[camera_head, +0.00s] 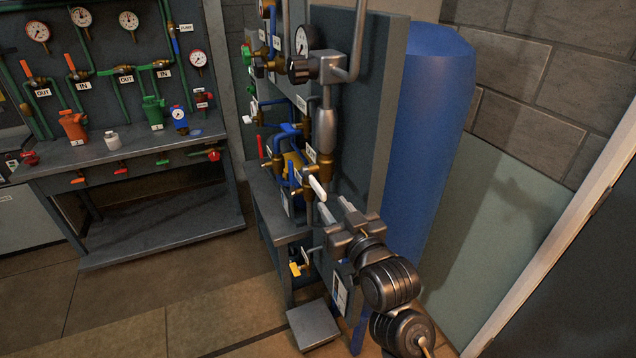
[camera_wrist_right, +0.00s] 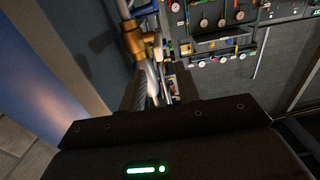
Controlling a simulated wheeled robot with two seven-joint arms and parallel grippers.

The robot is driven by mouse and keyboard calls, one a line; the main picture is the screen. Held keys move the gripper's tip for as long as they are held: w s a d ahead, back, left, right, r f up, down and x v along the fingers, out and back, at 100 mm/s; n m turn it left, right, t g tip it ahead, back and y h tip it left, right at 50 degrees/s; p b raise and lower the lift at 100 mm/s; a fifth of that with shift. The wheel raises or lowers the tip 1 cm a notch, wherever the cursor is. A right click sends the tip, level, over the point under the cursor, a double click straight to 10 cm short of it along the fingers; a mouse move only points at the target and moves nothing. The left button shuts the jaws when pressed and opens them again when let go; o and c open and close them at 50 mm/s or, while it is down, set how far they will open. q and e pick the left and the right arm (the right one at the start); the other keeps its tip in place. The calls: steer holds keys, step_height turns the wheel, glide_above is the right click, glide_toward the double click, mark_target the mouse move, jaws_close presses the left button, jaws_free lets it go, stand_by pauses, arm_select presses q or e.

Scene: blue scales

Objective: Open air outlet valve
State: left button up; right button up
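A brass valve (camera_head: 325,168) with a white lever handle (camera_head: 317,188) sits on the front of the grey panel, below a silver vertical pipe fitting. A small label beside it is too small to read surely. My right gripper (camera_head: 333,208) is just below and in front of the white handle, its two fingers apart. In the right wrist view the brass valve (camera_wrist_right: 140,45) is ahead, and the white handle (camera_wrist_right: 152,82) appears between the fingers (camera_wrist_right: 160,92). I cannot tell whether they touch it. My left gripper is not in view.
Blue pipes and valves (camera_head: 285,150) crowd the panel left of the gripper. A yellow-handled valve (camera_head: 296,268) sits lower. A blue tank (camera_head: 430,130) stands behind the panel at right. A second bench (camera_head: 120,150) with gauges stands at left. Open floor (camera_head: 200,285) lies between.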

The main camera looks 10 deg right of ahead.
mark_target(310, 175)
steer(key=p+x, duration=0.2)
steer(key=x, duration=0.7)
steer(key=shift+w+a+f, duration=0.1)
steer(key=shift+w, duration=0.25)
jaws_close()
